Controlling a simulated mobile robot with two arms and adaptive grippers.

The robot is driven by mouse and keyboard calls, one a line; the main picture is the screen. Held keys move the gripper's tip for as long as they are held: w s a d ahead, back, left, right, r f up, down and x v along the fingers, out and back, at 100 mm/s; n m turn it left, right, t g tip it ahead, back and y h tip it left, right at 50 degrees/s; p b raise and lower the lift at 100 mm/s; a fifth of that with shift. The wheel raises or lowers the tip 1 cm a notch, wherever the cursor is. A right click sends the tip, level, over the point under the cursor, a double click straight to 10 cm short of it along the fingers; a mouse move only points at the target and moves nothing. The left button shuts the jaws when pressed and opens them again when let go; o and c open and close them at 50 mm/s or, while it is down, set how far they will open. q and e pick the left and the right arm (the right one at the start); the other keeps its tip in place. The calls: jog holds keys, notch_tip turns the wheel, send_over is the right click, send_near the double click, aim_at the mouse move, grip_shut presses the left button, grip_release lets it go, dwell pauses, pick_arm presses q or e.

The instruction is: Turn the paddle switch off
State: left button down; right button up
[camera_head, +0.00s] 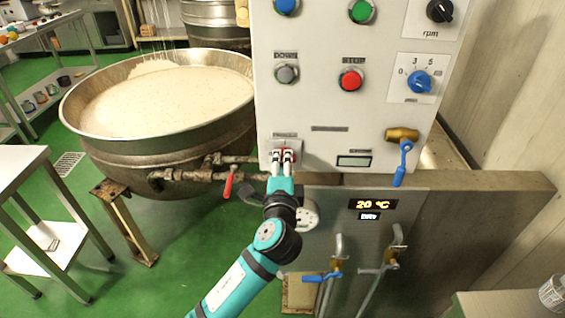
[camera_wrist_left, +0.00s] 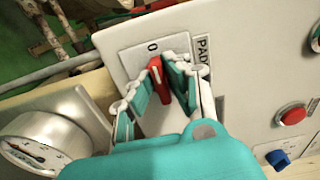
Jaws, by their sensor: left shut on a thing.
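The paddle switch is a small red lever on a pale plate at the lower left of the grey control panel (camera_head: 325,100). In the left wrist view the red paddle (camera_wrist_left: 157,72) stands between my left gripper's fingers, with a "0" mark on the plate (camera_wrist_left: 141,57) above it. My left gripper (camera_head: 284,156) reaches the switch from below, and its fingers (camera_wrist_left: 158,88) are shut on the paddle. In the head view the fingers hide most of the switch. My right gripper is not in view.
The kettle (camera_head: 105,152), full of pale nougat, stands left of the panel. A red-handled valve (camera_head: 229,184) and pipes lie close left of my gripper. A round gauge (camera_wrist_left: 35,145) sits near the switch. A blue-handled brass valve (camera_head: 403,150) is at right.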

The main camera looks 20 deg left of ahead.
pick_arm(q)
jog(key=shift+f, duration=0.1)
jog(key=c, duration=1.3)
grip_release()
jog(key=shift+c, duration=0.2)
jog(key=v, duration=1.2)
